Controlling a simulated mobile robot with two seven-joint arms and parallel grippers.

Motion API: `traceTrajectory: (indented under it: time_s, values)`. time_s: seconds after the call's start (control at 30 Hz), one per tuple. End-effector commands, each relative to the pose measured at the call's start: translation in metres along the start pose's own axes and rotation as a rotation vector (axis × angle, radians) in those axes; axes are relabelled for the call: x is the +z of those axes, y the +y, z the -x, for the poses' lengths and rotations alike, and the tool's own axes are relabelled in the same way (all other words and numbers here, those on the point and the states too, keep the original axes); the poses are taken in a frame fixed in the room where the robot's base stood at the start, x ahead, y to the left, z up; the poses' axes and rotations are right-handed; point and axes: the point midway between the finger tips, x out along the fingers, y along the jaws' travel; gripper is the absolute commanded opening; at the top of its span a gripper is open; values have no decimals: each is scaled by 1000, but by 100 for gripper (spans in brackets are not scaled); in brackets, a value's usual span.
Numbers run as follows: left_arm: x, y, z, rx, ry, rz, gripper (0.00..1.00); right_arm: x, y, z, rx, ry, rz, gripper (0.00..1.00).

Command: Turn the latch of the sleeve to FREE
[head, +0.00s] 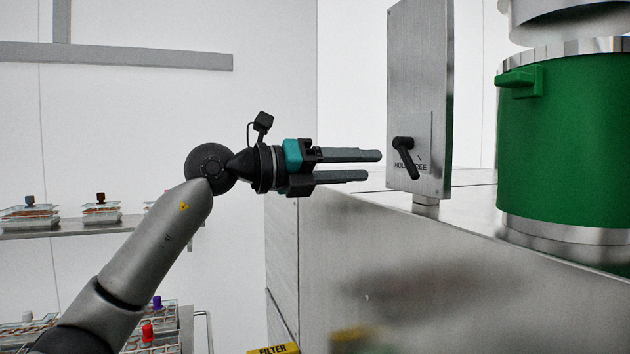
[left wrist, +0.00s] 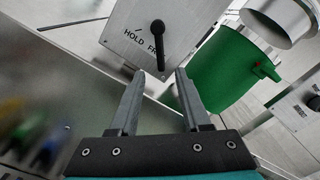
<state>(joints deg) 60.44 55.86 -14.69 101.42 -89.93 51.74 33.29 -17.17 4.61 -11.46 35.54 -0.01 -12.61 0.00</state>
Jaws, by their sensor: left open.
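The latch is a black lever (head: 406,160) on an upright metal plate (head: 405,70) marked HOLD and FREE. Its handle hangs down from the pivot, tilted slightly right in the head view, partly covering the lettering. The lever also shows in the left wrist view (left wrist: 159,45), with its lower end in line with the gap between my fingers. My left gripper (head: 374,166) is open and empty, pointing at the plate just left of the lever, apparently apart from it. In the left wrist view, its two fingers (left wrist: 160,78) are spread. My right gripper is not in view.
A green cylinder (head: 565,140) with metal rims stands right of the plate. A metal cabinet (head: 400,270) lies below, its edge near my gripper. Shelves with small boxes (head: 30,212) are at the left. A yellow FILTER label (head: 273,349) is at the bottom.

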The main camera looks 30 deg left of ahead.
Motion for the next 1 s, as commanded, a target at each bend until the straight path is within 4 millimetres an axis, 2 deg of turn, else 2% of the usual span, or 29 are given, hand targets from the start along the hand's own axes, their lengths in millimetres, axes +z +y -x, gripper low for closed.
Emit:
traceTrajectory:
  time_s: [0.03, 0.2, 0.4, 0.6, 1.0]
  values:
    - [-3, 3, 13, 4, -2, -3, 48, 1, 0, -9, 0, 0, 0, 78]
    - [-2, 3, 46, 3, -1, -1, 48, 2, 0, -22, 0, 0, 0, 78]
    - [-2, 2, 71, 2, 1, -1, 48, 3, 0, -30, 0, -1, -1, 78]
    - [0, 0, 78, -1, 1, -1, 48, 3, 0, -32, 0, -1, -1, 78]
    - [0, 0, 78, -1, 1, 0, 48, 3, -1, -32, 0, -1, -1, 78]
